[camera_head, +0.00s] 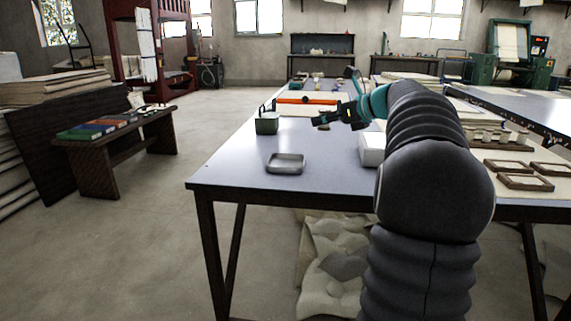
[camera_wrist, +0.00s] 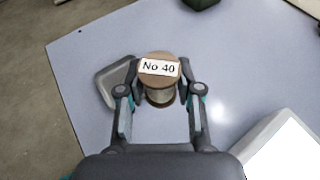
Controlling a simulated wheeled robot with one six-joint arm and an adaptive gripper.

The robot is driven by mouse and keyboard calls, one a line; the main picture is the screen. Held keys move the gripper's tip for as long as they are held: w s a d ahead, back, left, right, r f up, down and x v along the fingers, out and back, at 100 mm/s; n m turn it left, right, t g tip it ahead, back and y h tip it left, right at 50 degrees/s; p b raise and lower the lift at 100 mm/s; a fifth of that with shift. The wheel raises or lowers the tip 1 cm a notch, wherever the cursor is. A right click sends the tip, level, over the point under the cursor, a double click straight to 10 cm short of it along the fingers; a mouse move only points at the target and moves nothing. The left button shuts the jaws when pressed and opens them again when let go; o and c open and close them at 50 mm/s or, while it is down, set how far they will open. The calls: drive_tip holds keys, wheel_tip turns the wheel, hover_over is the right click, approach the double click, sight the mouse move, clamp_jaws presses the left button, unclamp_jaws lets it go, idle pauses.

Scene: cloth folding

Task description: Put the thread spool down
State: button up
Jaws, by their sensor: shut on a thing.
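The thread spool (camera_wrist: 160,97) has brown ends, pale thread and a white label reading "No 40". It sits between the two fingers of my gripper (camera_wrist: 159,78), which is shut on it, with its labelled end facing the wrist camera. In the head view my gripper (camera_head: 326,119) is over the table, behind and to the right of the shallow grey tray (camera_head: 286,166). I cannot make out the spool there. In the wrist view the tray (camera_wrist: 108,84) lies left of the spool, partly hidden by the left finger. The spool's height above the table is unclear.
The grey-blue table (camera_head: 235,178) has bare room around the tray. A dark green box (camera_head: 267,124) stands behind it. A white box (camera_head: 371,150) stands to the right, beside my arm. Wooden frames (camera_head: 524,182) lie farther right.

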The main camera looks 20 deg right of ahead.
drive_tip(key=w+a+f, duration=0.1)
drive_tip(key=a+f, duration=0.1)
drive_tip(key=a, duration=0.1)
drive_tip(key=w+a+f+b, duration=0.1)
drive_tip(key=a+f, duration=0.1)
drive_tip(key=a, duration=0.1)
drive_tip(key=w+a+f+b, duration=0.1)
drive_tip(key=a+f, duration=0.1)
drive_tip(key=a, duration=0.1)
drive_tip(key=shift+w+a, duration=0.25)
drive_tip(key=shift+w, duration=0.05)
drive_tip(key=shift+f+b, duration=0.9)
drive_tip(key=shift+f, duration=1.1)
drive_tip(key=shift+f, duration=0.2)
drive_tip(key=o, duration=1)
